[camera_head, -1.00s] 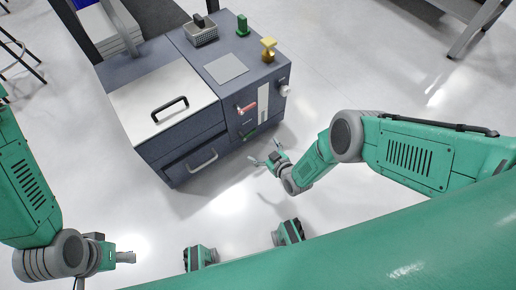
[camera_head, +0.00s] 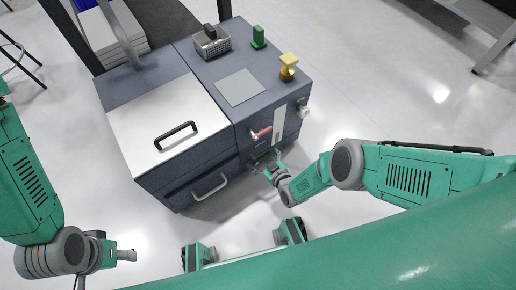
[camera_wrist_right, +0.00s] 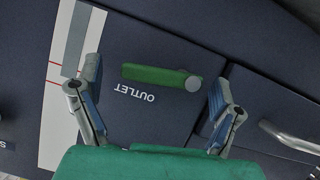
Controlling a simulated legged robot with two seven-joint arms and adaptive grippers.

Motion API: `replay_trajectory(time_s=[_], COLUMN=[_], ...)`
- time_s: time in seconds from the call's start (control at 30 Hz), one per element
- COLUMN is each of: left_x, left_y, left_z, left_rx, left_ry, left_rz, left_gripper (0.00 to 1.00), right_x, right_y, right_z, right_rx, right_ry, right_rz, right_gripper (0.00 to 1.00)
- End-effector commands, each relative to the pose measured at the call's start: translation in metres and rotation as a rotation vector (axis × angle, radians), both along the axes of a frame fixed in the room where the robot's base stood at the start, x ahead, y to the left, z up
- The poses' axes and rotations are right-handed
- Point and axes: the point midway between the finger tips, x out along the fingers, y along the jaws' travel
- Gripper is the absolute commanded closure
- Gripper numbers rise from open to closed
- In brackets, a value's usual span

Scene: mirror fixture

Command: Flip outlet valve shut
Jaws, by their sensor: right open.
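The outlet valve's green handle (camera_wrist_right: 155,75) shows in the right wrist view on the dark cabinet front, with a round grey pivot at its right end. It lies nearly level in that view, above the upside-down OUTLET label (camera_wrist_right: 136,93). My right gripper (camera_wrist_right: 158,90) is open, its fingers apart on the left and right of the handle; I see no contact. In the head view my right gripper (camera_head: 263,164) is at the lower cabinet front and largely hides the green handle. My left gripper (camera_head: 127,255) is low at the left, away from the cabinet; its finger gap is unclear.
A red handle (camera_head: 261,132) is higher on the cabinet front, beside a white gauge strip (camera_head: 278,126). A white knob (camera_head: 303,112) sticks out at the right. A drawer bar (camera_head: 209,188) is at the left. The cabinet top (camera_head: 262,68) carries a basket and green and yellow pieces.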

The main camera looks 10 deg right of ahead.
Motion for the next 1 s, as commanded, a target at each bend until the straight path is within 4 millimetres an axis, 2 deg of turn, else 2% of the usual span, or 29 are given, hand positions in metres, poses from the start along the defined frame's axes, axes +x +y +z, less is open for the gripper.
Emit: replay_trajectory(time_s=[0.37,0.47,0.5,0.53,0.73,1.0], left_x=[-0.0007,-0.0006,-0.0006,-0.0006,-0.0005,-0.0004], left_y=[0.0004,0.0003,0.0002,0.0002,0.0002,0.0003], left_z=[-0.001,-0.001,-0.001,-0.0011,-0.0011,-0.0012], left_rx=[0.0,0.0,0.0,0.0,0.0,0.0], left_ry=[0.002,0.002,0.002,0.002,0.001,0.001], left_rz=[0.001,0.001,0.001,0.001,0.001,0.001], left_gripper=[0.6,0.6,0.6,0.6,0.6,0.6], right_x=[-0.0014,-0.0014,-0.0012,-0.0012,-0.0011,-0.0007], right_y=[0.001,0.0009,0.0008,0.0008,-0.0001,-0.0007], right_z=[-0.0026,-0.0027,-0.0027,-0.0027,-0.0034,-0.0071], right_rx=[0.004,0.004,0.004,0.003,0.023,0.16], right_ry=[0.001,0.001,0.001,0.001,0.01,0.058], right_rz=[-0.001,-0.001,-0.001,0.0,0.0,0.0], right_gripper=[0.13,0.45,0.59,0.62,0.62,0.62])
